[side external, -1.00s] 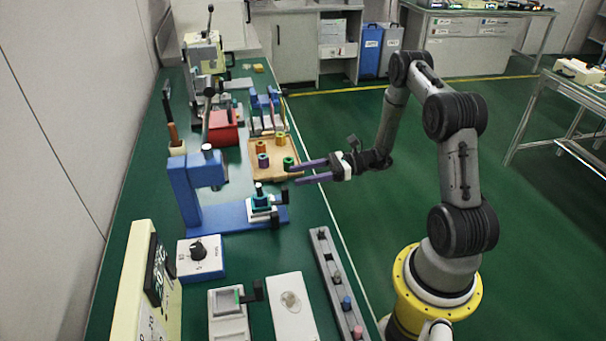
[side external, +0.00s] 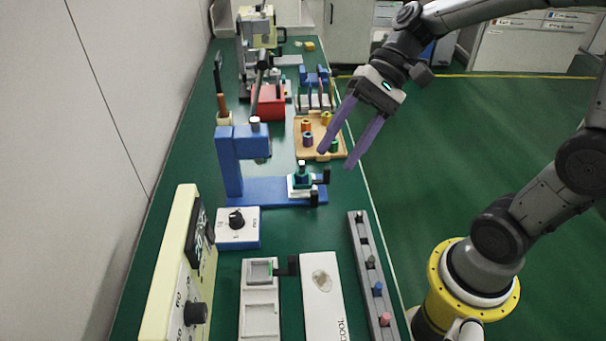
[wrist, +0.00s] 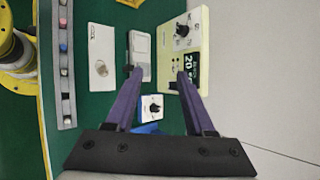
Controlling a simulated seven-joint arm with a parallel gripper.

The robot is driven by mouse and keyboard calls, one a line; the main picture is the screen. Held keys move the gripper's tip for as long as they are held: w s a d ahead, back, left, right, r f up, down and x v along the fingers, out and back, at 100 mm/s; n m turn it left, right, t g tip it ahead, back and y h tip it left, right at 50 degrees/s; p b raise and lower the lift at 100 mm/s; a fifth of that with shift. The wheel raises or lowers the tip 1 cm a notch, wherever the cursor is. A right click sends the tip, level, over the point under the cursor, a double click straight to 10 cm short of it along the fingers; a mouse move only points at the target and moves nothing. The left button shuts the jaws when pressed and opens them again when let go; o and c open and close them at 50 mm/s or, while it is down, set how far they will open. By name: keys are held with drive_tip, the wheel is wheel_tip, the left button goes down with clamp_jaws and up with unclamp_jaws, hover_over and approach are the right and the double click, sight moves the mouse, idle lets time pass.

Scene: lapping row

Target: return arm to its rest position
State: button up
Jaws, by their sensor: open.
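My gripper (side external: 336,158) has two purple fingers spread apart with nothing between them. In the side external view it hangs above the right edge of the green bench, its fingertips pointing down and left. The fingers overlap the wooden tray (side external: 298,140) in the picture. In the wrist view the open fingers (wrist: 158,82) frame the small blue-and-white dial box (wrist: 152,107), which lies below and apart from them. My arm reaches in from the right, raised and bent.
A blue C-shaped stand (side external: 230,165) rises mid-bench. In front are a dial box (side external: 238,228), a cream panel (side external: 178,270), a white plate (side external: 322,295) and a grey rail of small pegs (side external: 372,275). A red box (side external: 270,103) stands farther back. Open floor lies to the right.

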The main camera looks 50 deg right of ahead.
drive_tip(key=s+d+n+t+h, duration=0.2)
drive_tip(key=s+n+h, duration=0.3)
drive_tip(key=s, duration=0.4)
drive_tip(key=s+d+f+n+t+h, duration=0.1)
drive_tip(key=d+n+t+h, duration=0.1)
drive_tip(key=d, duration=0.5)
drive_tip(key=shift+d+f+n+t+h, duration=0.15)
drive_tip(key=shift+d+n+t+h, duration=0.35)
drive_tip(key=shift+h, duration=0.7)
drive_tip(key=shift+a, duration=0.2)
